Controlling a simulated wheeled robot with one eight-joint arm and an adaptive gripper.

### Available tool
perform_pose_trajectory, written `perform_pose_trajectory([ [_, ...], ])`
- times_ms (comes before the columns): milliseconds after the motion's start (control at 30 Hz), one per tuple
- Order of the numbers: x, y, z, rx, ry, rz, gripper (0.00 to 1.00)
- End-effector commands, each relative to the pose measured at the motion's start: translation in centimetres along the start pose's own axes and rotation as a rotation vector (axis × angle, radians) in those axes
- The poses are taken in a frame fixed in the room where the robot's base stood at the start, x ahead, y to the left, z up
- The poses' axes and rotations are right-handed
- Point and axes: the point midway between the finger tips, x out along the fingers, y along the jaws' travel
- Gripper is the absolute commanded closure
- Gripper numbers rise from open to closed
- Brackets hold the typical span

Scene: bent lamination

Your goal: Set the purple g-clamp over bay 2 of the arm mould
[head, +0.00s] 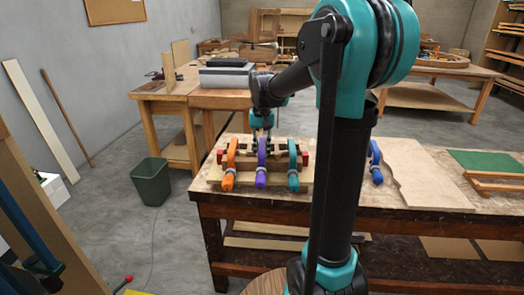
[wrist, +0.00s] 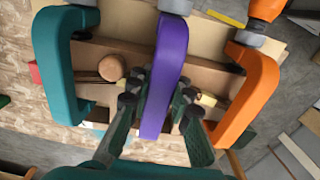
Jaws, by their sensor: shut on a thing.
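The purple g-clamp (head: 262,163) stands over the middle of the wooden arm mould (head: 246,164), between an orange clamp (head: 230,163) and a teal clamp (head: 293,163). In the wrist view the purple clamp (wrist: 167,75) runs between the dark fingers of my gripper (wrist: 158,100), which is shut on its frame. The teal clamp (wrist: 58,70) is left and the orange clamp (wrist: 250,80) is right there. Whether the purple clamp's pads touch the mould is hidden. Bay numbers cannot be read.
A blue clamp (head: 375,162) lies on the workbench (head: 345,185), right of the mould. A pale board (head: 430,188) and a green sheet (head: 487,162) lie farther right. The neighbouring clamps leave little room beside my fingers. A green bin (head: 151,182) stands on the floor at left.

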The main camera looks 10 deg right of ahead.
Motion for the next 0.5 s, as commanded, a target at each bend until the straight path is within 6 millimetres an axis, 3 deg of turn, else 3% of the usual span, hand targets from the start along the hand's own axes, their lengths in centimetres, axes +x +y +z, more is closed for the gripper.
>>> perform_pose_trajectory([
  [267,-0.01,0.0,-0.01,0.0,0.0,0.0,1.0],
  [300,-0.01,0.0,-0.01,0.0,0.0,0.0,0.77],
  [500,-0.01,0.0,-0.01,0.0,0.0,0.0,0.56],
])
